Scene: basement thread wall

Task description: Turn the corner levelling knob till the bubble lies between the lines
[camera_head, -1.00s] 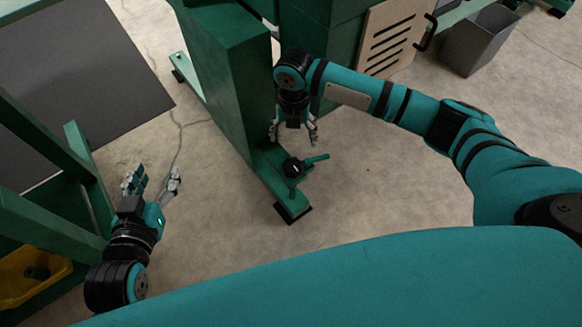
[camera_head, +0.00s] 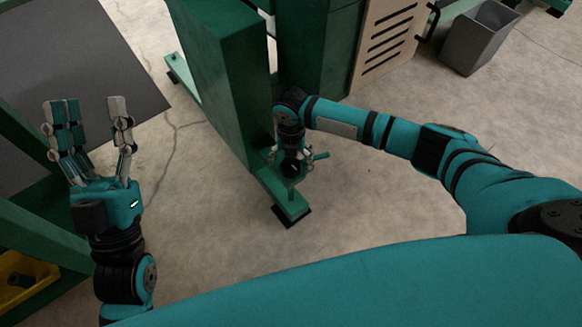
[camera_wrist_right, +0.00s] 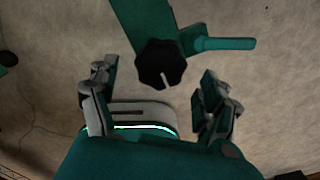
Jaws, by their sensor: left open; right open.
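The black levelling knob (camera_wrist_right: 161,64) sits on the green foot of the machine, with a pale mark on its top. In the right wrist view it lies between and just beyond the open fingers of my right gripper (camera_wrist_right: 157,98). In the head view my right gripper (camera_head: 290,161) is down at the foot (camera_head: 285,200) and hides most of the knob. A green lever (camera_wrist_right: 228,44) sticks out beside the knob. My left gripper (camera_head: 92,137) is open and empty, raised at the left. I cannot make out the bubble or its lines.
A tall green machine column (camera_head: 228,80) stands directly behind the foot. A green frame (camera_head: 35,225) is close to my left arm, with a yellow bin (camera_head: 25,280) below it. A grey bin (camera_head: 480,38) stands at the back right. The floor in front is clear.

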